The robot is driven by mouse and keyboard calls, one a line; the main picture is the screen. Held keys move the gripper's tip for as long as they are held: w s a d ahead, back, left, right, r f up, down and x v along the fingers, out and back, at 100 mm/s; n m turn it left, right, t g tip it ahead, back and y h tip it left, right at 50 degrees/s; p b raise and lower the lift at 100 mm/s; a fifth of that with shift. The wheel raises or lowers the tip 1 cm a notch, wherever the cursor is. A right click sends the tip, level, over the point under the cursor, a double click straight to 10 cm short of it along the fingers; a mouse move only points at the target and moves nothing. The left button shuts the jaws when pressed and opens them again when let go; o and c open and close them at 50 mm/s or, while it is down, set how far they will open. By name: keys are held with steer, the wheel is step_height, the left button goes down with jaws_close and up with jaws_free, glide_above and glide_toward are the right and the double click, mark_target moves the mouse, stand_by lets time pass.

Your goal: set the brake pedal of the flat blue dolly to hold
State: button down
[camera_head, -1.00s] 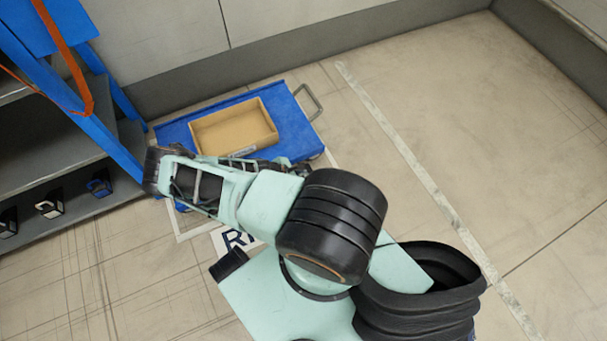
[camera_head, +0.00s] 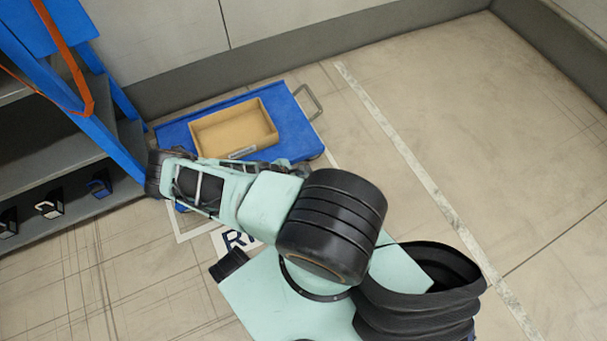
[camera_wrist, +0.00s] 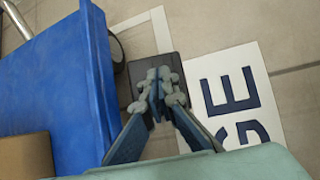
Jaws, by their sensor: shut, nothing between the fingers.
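The flat blue dolly (camera_head: 291,121) stands on the floor by the wall and shelf in the head view, partly hidden by my arm. In the wrist view its blue deck (camera_wrist: 62,88) fills the left side. A dark flat plate, which looks like the brake pedal (camera_wrist: 137,72), sticks out beside the deck's edge. My gripper (camera_wrist: 158,82) is shut and empty, its fingertips over this plate. I cannot tell whether they touch it or how the pedal is set. The head view does not clearly show the fingers.
A tan crate (camera_head: 200,141) sits on the dolly. A grey shelf (camera_head: 110,195) with blue posts stands at the left. A dark wheel (camera_wrist: 117,52) shows beside the deck. White floor markings with lettering (camera_wrist: 235,92) lie right of the pedal. The floor at right (camera_head: 480,130) is clear.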

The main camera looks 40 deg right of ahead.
steer(key=shift+w+d+r+p, duration=0.1)
steer(key=shift+w+r+p, duration=0.1)
steer(key=shift+r+p, duration=0.3)
steer(key=shift+w+r+p, duration=0.15)
steer(key=shift+w+r, duration=0.1)
steer(key=shift+r, duration=0.45)
steer(key=shift+w+d+r+p, duration=0.1)
steer(key=shift+w+r+p, duration=0.1)
steer(key=shift+r+p, duration=0.3)
steer(key=shift+r, duration=0.2)
steer(key=r, duration=0.1)
steer(key=w+r+p, duration=0.1)
steer(key=r, duration=0.1)
steer(key=r+p, duration=0.1)
steer(key=shift+w+d+r, duration=0.15)
steer(key=shift+w+r, duration=0.1)
steer(key=shift+w, duration=0.05)
